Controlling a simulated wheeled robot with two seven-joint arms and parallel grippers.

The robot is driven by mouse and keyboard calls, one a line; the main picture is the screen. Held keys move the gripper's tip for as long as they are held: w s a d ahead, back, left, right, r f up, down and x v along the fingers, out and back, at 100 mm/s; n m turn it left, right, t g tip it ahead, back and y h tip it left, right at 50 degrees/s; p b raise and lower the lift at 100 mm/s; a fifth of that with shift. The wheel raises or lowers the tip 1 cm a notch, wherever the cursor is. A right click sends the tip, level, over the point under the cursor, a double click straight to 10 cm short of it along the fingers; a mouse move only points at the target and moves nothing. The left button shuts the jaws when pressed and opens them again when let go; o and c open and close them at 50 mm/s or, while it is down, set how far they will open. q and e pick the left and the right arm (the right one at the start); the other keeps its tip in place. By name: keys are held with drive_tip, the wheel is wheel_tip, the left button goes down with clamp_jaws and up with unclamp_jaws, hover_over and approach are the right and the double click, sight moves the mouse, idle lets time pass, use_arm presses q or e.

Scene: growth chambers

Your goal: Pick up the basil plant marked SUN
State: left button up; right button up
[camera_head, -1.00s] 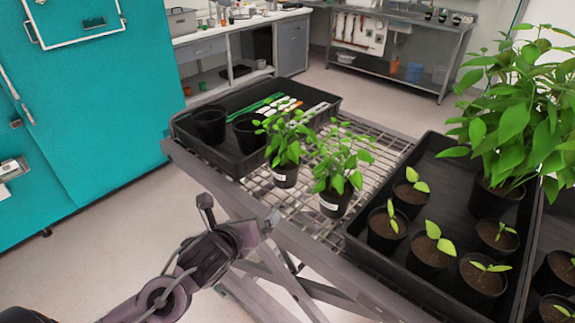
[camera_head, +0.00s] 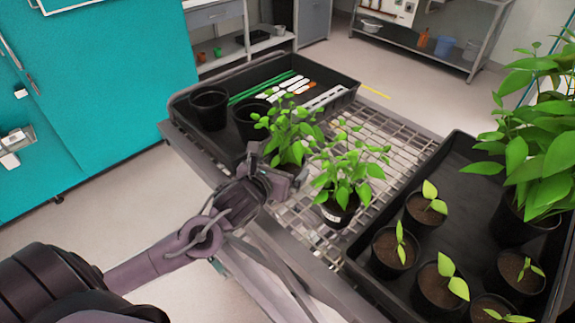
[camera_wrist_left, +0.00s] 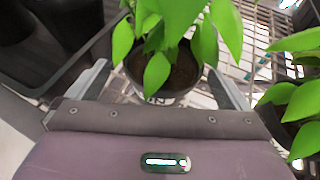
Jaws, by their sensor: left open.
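Two leafy basil plants in black pots with white labels stand on the wire rack of the cart. The left basil plant (camera_head: 290,130) is at my left gripper (camera_head: 275,172), which is open, with its fingers on either side of the pot. In the left wrist view this pot (camera_wrist_left: 172,72) sits between the two spread fingers; its label is only partly visible and I cannot read it surely. The right basil plant (camera_head: 345,175) stands just to the right, its label too small to read. My right gripper is not in view.
A black tray (camera_head: 185,112) with empty pots, green stakes and tags lies behind the plants. A black tray (camera_head: 465,165) with several seedlings and a big leafy plant (camera_head: 535,140) is on the right. Bare wire rack (camera_head: 385,135) lies between the trays.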

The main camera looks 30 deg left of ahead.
sight(287, 162)
use_arm(q)
drive_tip(key=x, duration=0.2)
drive_tip(key=p+x, duration=0.1)
drive_tip(key=x, duration=0.1)
drive_tip(key=shift+d+f, duration=0.15)
drive_tip(key=shift+d, duration=0.05)
drive_tip(key=c, duration=1.1)
drive_tip(key=shift+c, duration=0.5)
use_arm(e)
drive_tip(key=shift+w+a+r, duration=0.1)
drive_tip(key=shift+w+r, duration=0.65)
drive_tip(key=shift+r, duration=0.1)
